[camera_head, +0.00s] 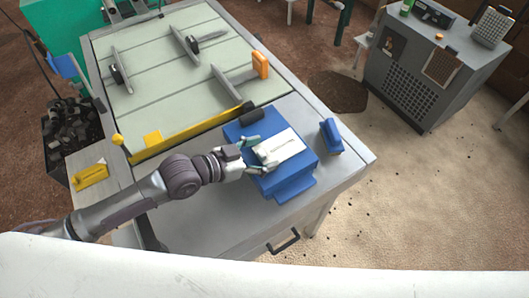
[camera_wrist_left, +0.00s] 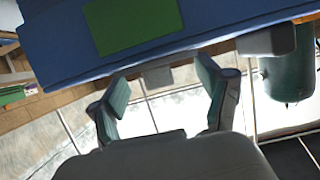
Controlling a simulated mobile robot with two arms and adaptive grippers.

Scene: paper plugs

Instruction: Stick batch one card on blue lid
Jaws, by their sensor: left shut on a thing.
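A white card (camera_head: 284,146) with a dark line of print lies over the top of the blue lid (camera_head: 302,162). I cannot tell whether the card touches the lid or is just above it. My left gripper (camera_head: 258,156) is at the card's left end, its teal-padded fingers on either side of it, shut on the card. In the left wrist view the fingers (camera_wrist_left: 162,78) stand wide apart below a blue surface with a green patch (camera_wrist_left: 135,22); the card is not clear there. My right gripper is not in view.
A small blue block (camera_head: 330,137) stands right of the lid on the grey table (camera_head: 225,223). A yellow rail (camera_head: 190,133) and a black block (camera_head: 252,113) lie behind. A yellow piece (camera_head: 91,176) sits at far left. The table's front right is clear.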

